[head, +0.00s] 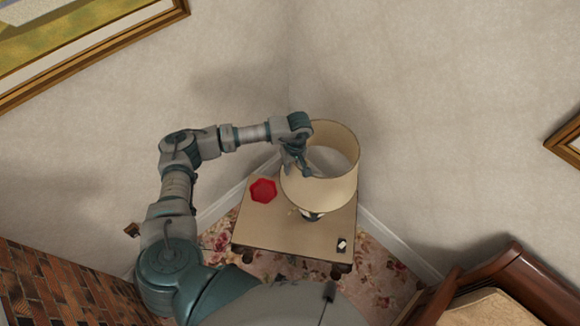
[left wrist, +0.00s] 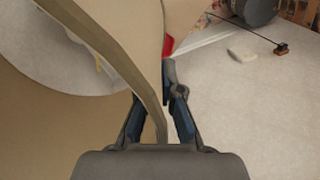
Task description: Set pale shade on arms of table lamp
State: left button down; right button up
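The pale shade (head: 322,192) is an open cream drum above the side table in the head view. Its wall also fills much of the left wrist view (left wrist: 50,140). The dark table lamp base (head: 313,215) shows just below the shade's lower edge; the shade hides its arms, and I cannot tell whether the shade touches them. My left gripper (head: 303,172) is at the shade's left rim. In the left wrist view its fingers (left wrist: 158,105) lie on either side of the wall and appear closed on it. My right gripper is not in view.
The small table (head: 270,226) carries a red dish (head: 263,190) left of the lamp and a small dark-and-white item (head: 342,245) at its front right corner. Walls meet close behind. A wooden-framed seat (head: 520,275) stands at lower right, brickwork (head: 50,285) at lower left.

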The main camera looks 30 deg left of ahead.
pick_arm(q)
notch_tip(320, 180, down, 8)
jog(key=b, duration=0.6)
jog(key=shift+a+r, duration=0.1)
jog(key=shift+r, duration=0.05)
jog(key=shift+f+b, duration=0.45)
jog(key=shift+f, duration=0.2)
jog(key=shift+a, duration=0.15)
jog(key=shift+d, duration=0.2)
jog(key=shift+a+b, duration=0.1)
jog(key=shift+b, duration=1.15)
dwell(2.4)
jog(key=shift+f+b, duration=0.7)
jog(key=shift+f, duration=0.1)
dwell(0.5)
dwell(0.9)
